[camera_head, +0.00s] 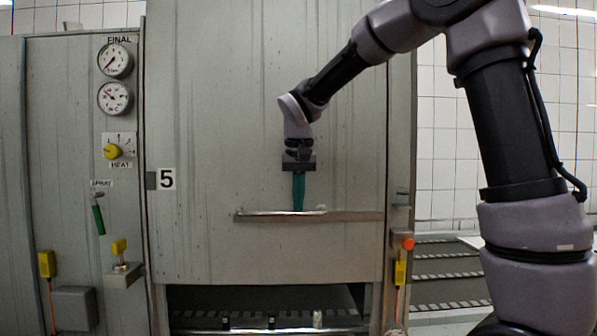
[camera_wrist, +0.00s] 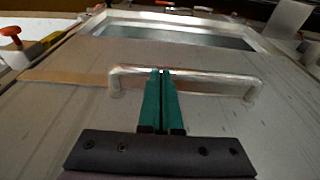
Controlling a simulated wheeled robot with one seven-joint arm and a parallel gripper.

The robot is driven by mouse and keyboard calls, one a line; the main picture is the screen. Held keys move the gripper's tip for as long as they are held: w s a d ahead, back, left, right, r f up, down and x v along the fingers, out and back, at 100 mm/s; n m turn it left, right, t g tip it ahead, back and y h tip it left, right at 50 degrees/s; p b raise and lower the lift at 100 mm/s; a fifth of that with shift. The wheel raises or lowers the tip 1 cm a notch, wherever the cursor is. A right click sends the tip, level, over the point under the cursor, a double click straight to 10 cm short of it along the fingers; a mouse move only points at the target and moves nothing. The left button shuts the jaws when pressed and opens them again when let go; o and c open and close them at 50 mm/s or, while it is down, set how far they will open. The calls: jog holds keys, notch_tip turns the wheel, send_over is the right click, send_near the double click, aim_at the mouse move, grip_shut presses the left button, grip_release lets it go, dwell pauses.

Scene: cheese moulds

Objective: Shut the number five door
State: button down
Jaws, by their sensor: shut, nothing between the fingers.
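The number five door (camera_head: 230,120) is a tall grey metal panel, with the "5" label (camera_head: 167,179) at its left edge. A dark opening (camera_head: 265,298) shows below its bottom edge, so the door stands partly raised. A horizontal bar handle (camera_wrist: 215,79) sits on the door face, in front of a flat strip (camera_head: 355,215). My gripper (camera_head: 298,207) points down with its green fingers shut and empty. In the wrist view the fingertips (camera_wrist: 162,73) overlap the middle of the handle. I cannot tell whether they touch it.
Gauges (camera_head: 115,80), a yellow heat knob (camera_head: 112,151) and a green spray handle (camera_head: 98,220) are on the left panel. An orange button (camera_head: 408,243) is right of the door. A metal rail (camera_head: 270,331) crosses the opening below.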

notch_tip(320, 180, down, 27)
jog(key=shift+s, duration=0.15)
jog(key=shift+d, duration=0.15)
jog(key=shift+r, duration=0.15)
notch_tip(320, 180, up, 14)
jog(key=s, duration=0.2)
jog(key=s+d+r+m+t+y, duration=0.1)
jog(key=s+d+r+m+t, duration=0.1)
jog(key=s+d+r, duration=0.8)
jog(key=s+d+r+m+t+y, duration=0.1)
jog(key=s+d+r+t, duration=0.2)
jog(key=s+d+r, duration=0.2)
jog(key=s+d, duration=0.3)
jog(key=s, duration=0.1)
jog(key=shift+d+r+m, duration=0.3)
jog(key=shift+d+m, duration=0.05)
jog(key=shift+m, duration=0.05)
